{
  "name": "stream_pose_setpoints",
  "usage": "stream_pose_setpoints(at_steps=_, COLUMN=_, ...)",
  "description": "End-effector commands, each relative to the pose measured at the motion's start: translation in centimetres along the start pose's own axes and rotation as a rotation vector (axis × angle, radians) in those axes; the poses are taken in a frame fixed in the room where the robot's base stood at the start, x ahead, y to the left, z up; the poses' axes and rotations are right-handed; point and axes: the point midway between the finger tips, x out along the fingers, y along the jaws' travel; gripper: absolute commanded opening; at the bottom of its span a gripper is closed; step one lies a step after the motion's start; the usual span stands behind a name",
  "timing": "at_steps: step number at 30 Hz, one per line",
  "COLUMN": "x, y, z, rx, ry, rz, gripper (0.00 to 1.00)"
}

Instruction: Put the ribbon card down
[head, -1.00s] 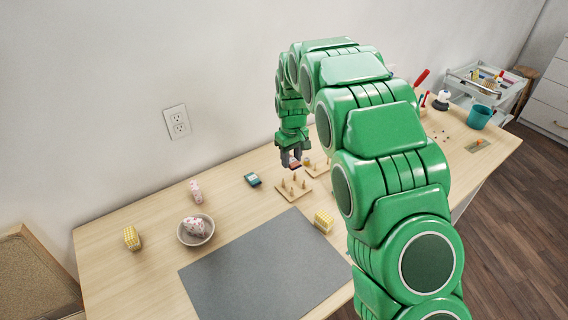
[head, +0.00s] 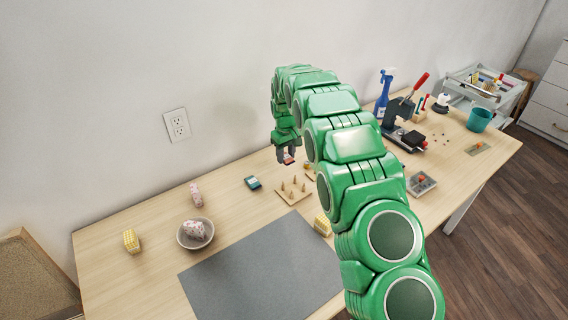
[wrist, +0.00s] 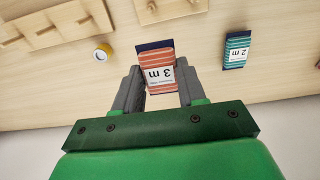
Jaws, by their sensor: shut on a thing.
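The ribbon card, dark with coral stripes and a white "3 m" label, is between the fingers of my gripper in the wrist view (wrist: 160,66). My gripper (wrist: 162,88) is shut on it. In the head view my gripper (head: 287,160) holds the small reddish card (head: 289,162) above the back part of the table (head: 130,205). The gap between card and table is hard to judge. A second card, teal with a "2 m" label (wrist: 236,50), lies on the table to the right in the wrist view and left of my gripper in the head view (head: 252,182).
A bowl (head: 195,233), a grey mat (head: 260,270) and a black press (head: 402,128) are farther off. Bare wood lies around the teal card.

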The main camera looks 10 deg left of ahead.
Motion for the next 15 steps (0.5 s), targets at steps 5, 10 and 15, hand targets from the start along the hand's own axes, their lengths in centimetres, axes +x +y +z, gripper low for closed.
stream_pose_setpoints(at_steps=5, x=1.8, y=0.5, z=-1.1, rx=-0.001, ry=-0.003, rz=-0.001, gripper=0.12)
stream_pose_setpoints(at_steps=10, x=2.9, y=1.0, z=-2.1, rx=-0.001, ry=0.001, rz=0.001, gripper=0.12)
stream_pose_setpoints(at_steps=15, x=3.7, y=1.1, z=-2.5, rx=-0.001, ry=-0.004, rz=-0.002, gripper=0.12)
